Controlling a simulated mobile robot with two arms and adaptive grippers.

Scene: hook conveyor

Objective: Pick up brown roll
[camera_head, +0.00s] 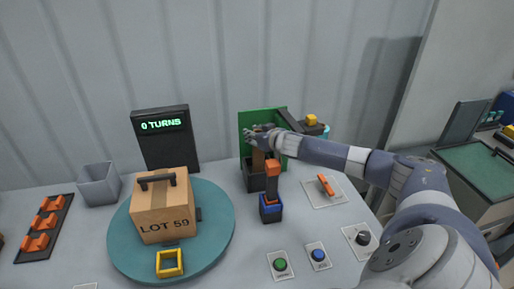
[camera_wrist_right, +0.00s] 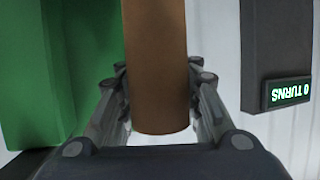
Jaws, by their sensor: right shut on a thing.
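The brown roll (camera_wrist_right: 157,70) stands between the two fingers of my right gripper (camera_wrist_right: 160,92) in the right wrist view. The gripper is shut on it. In the head view my right gripper (camera_head: 262,136) is in front of the green panel, and part of the brown roll (camera_head: 258,159) shows below it, above a dark box-shaped holder (camera_head: 254,180). I cannot tell whether the roll is still inside the holder or clear of it. My left gripper is not in view.
An orange-topped tool (camera_head: 272,183) in a blue-banded base stands in front of the holder. A turntable (camera_head: 219,230) carries a carton (camera_head: 160,208) and a yellow frame (camera_head: 169,263). A display (camera_head: 163,138) and grey bin (camera_head: 99,184) stand behind. Buttons (camera_head: 280,264) lie at the front.

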